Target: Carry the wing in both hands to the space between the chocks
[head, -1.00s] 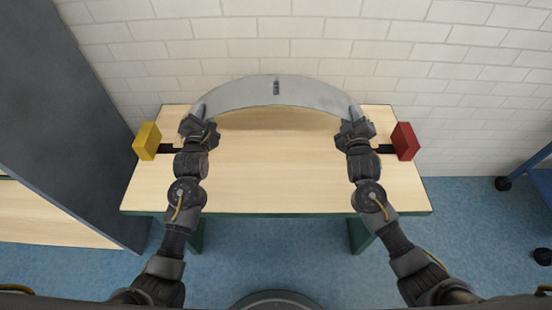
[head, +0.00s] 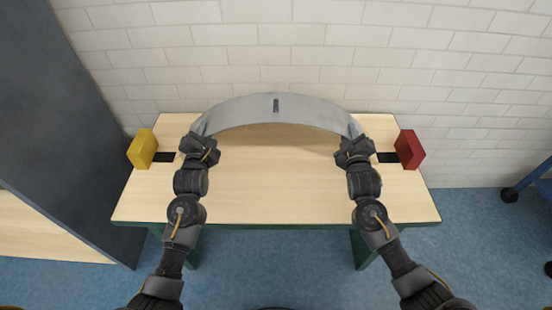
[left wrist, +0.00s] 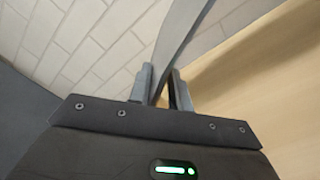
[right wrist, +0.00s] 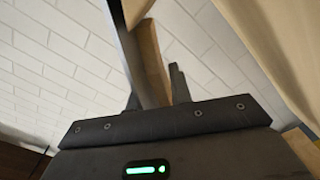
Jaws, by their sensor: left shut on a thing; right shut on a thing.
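The wing (head: 240,108) is a grey arched panel with a small dark slot at its top middle. It spans between my two grippers over the back part of the table, between the yellow chock (head: 142,149) at left and the red chock (head: 409,149) at right. My left gripper (head: 202,135) is shut on its left end; the wing also shows in the left wrist view (left wrist: 180,40). My right gripper (head: 353,137) is shut on its right end; it shows in the right wrist view (right wrist: 131,55). Whether the wing touches the table I cannot tell.
The wooden table (head: 275,190) is bare in front of the wing. A white brick wall (head: 290,50) stands behind it. A dark grey panel (head: 60,130) rises at the left. A blue wheeled frame (head: 530,185) is at the right edge.

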